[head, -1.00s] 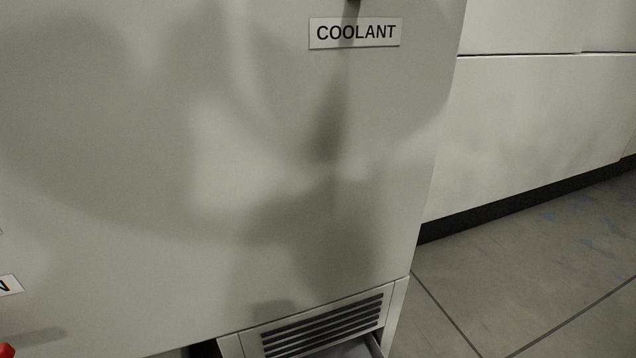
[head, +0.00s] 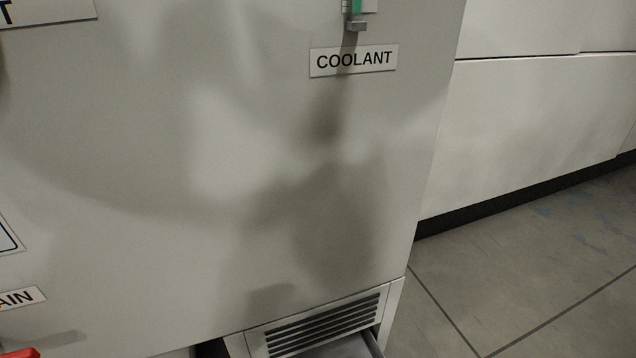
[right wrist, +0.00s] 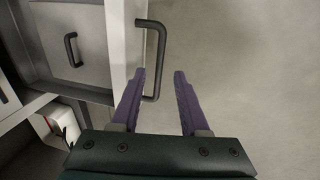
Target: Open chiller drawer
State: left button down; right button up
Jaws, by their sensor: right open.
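A pale grey drawer front (right wrist: 122,45) with a black bar handle (right wrist: 161,60) shows in the right wrist view. Left of it is a grey recess or tray (right wrist: 95,72), which seems to be the inside of the pulled-out drawer. My right gripper (right wrist: 160,74) is open, its purple fingers on either side of the lower part of the handle in the picture; contact cannot be told. In the head view a grey tray edge (head: 350,347) shows below the vent grille (head: 322,325) at the bottom of the cabinet (head: 200,200). My left gripper is not in view.
A second black handle (right wrist: 70,48) is at upper left in the right wrist view. The cabinet carries a COOLANT label (head: 354,60) and a green-filled gauge (head: 356,8). White cabinets (head: 530,120) stand at right, with bare floor (head: 500,270) before them.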

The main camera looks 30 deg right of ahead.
pick_arm(q)
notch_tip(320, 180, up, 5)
jog(key=p, duration=0.3)
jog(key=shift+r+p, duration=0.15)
jog(key=shift+p, duration=0.25)
pick_arm(e)
jog(key=r, duration=0.2)
jog(key=s+r, duration=0.1)
jog(key=r, duration=0.2)
jog(key=shift+a+r, duration=0.1)
jog(key=shift+r, duration=0.25)
jog(key=w+d+r+m+p, duration=0.1)
jog(key=w+r+m+p, duration=0.3)
jog(key=r+p, duration=1.15)
jog(key=w+d+r+m+p, duration=0.3)
jog(key=r+p, duration=0.7)
jog(key=r, duration=1.1)
jog(key=w+r+m+p, duration=0.4)
jog(key=r+p, duration=0.9)
jog(key=r, duration=0.6)
pick_arm(q)
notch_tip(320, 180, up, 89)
jog(key=p, duration=5)
pick_arm(e)
notch_tip(320, 180, up, 60)
jog(key=m+t, duration=0.1)
jog(key=m, duration=0.1)
jog(key=shift+a+y, duration=0.3)
